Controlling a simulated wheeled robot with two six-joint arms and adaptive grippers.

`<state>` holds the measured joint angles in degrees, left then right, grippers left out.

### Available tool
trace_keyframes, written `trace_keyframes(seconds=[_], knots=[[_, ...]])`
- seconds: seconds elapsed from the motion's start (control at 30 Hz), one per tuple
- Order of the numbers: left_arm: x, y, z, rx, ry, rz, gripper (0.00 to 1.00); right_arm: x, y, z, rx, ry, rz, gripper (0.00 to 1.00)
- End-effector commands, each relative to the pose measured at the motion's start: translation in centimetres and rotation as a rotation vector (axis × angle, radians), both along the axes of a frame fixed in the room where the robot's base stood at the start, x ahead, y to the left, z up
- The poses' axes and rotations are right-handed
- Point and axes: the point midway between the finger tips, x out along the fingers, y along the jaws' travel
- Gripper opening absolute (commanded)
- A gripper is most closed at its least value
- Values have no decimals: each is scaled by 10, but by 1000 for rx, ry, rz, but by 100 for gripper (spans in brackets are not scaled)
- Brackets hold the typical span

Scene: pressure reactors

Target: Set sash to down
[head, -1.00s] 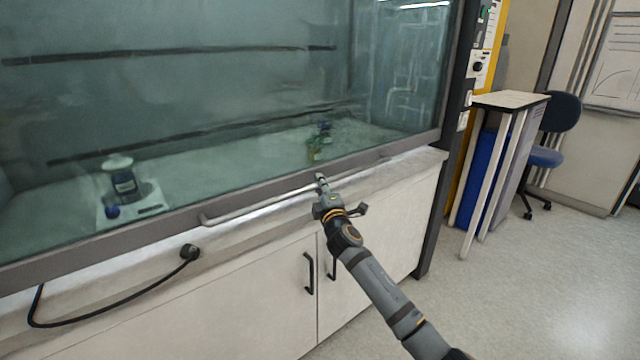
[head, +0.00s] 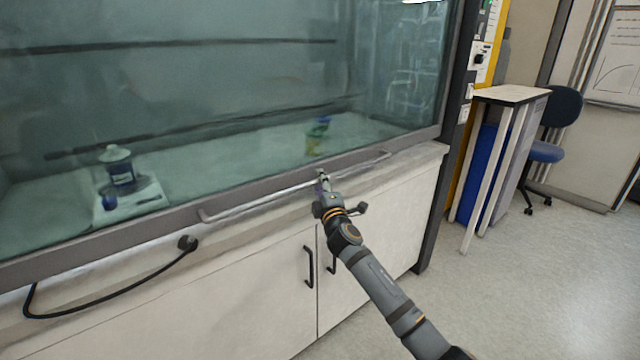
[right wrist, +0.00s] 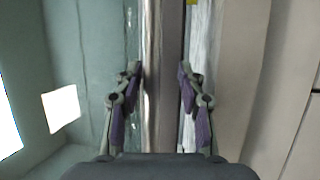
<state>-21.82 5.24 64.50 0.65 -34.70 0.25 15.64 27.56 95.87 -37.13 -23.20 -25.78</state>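The sash (head: 230,90) is a large tinted glass pane with a grey bottom frame (head: 100,240), sitting low, close above the white front ledge of the hood. Any gap beneath it is hard to judge. A long light handle bar (head: 262,198) runs along the frame. My right gripper (head: 323,176) is at the bar, right of its middle. In the right wrist view, the gripper (right wrist: 160,85) has its fingers spread, with the bar (right wrist: 151,70) and the dark frame edge between them. The bar is close to the left finger; contact is unclear. My left gripper is out of view.
Behind the glass are a bottle on a white scale (head: 150,197) and a blue-green item (head: 317,135). A black hose (head: 110,300) hangs from the ledge at left. White cabinets (head: 230,310) stand below. A side table (head: 512,94) and chair (head: 546,152) stand right; floor is open there.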

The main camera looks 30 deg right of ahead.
Motion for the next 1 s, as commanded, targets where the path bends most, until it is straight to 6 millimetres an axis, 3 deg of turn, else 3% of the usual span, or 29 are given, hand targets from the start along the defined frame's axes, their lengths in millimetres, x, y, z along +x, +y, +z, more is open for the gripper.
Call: trace_keyframes(seconds=[0.17,0.27,0.5,0.7,1.0], knots=[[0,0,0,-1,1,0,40,-2,1,1,-2,-3,1,39],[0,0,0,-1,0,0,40,-13,5,-1,-5,-2,1,39],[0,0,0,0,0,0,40,-67,23,-12,-5,2,3,39],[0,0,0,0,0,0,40,-101,34,-19,-4,2,1,39],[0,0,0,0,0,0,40,-113,37,-21,0,-1,0,39]])
